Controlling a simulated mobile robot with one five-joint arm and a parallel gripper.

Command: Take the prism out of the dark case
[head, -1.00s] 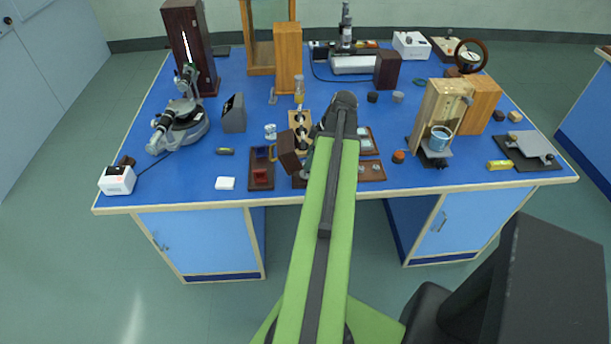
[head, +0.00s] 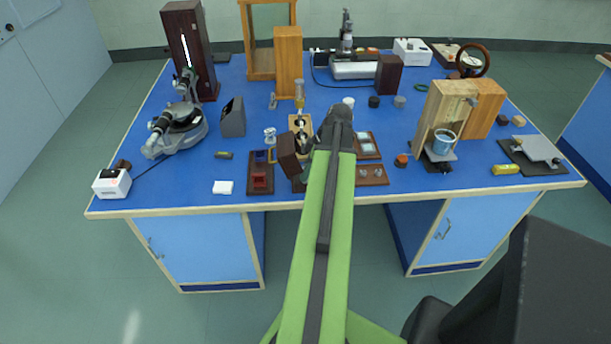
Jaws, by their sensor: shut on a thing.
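The dark case (head: 298,187) is at the front edge of the blue bench, just left of my arm. Its brown lid (head: 289,157) stands tilted open, and my arm covers much of the case. A small dark part of my gripper (head: 307,171) shows beside the lid, low at the case; its fingertips are hidden behind the arm. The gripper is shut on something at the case. I take this to be the prism, but no part of the prism can be made out.
A tray with red and blue pieces (head: 260,188) lies close on the left. A brown tray (head: 384,174) lies right of my arm, near an orange knob (head: 401,160). Bare bench shows around the white pad (head: 222,187).

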